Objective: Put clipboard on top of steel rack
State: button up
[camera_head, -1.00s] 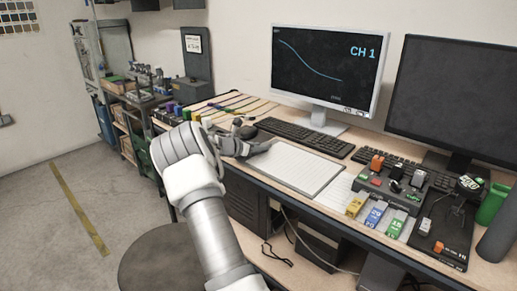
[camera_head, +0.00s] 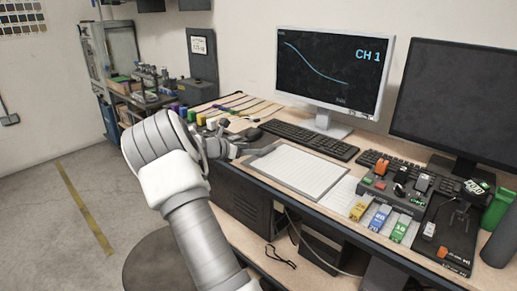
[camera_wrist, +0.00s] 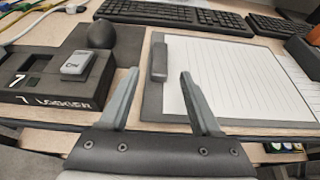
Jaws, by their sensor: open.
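The clipboard (camera_head: 302,172) lies flat on the wooden desk, with lined white paper on a dark backing. In the wrist view the clipboard (camera_wrist: 235,85) sits ahead and to the right, its dark clip at its left edge. My gripper (camera_head: 262,150) is at the clipboard's left end in the head view. In the wrist view my gripper (camera_wrist: 159,74) is open, with its two fingertips on either side of the clip end; contact cannot be told. A grey metal shelf unit (camera_head: 136,118), which looks like the steel rack, stands at the back left with items on it.
A black box with a grey switch (camera_wrist: 60,80) and a dark round knob (camera_wrist: 102,34) are left of my fingers. A keyboard (camera_head: 310,138) lies behind the clipboard, and a control box (camera_head: 395,190) to its right. A round stool (camera_head: 165,262) is below; floor at left is clear.

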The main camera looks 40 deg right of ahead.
jog(key=s+a+r+m+t+y, duration=0.1)
jog(key=s+a+r+m+y, duration=0.4)
jog(key=s+a, duration=0.5)
jog(key=s+a+r+m+t+y, duration=0.1)
jog(key=s+a+r+m+y, duration=0.35)
jog(key=a, duration=0.85)
jog(key=s+a+r+m+t+y, duration=0.1)
jog(key=s+a+m+y, duration=0.3)
jog(key=s+a+m, duration=0.5)
jog(key=s+a+t, duration=0.1)
jog(key=s+a, duration=0.7)
jog(key=a, duration=0.1)
jog(key=shift+s, duration=0.35)
jog(key=shift+m, duration=0.25)
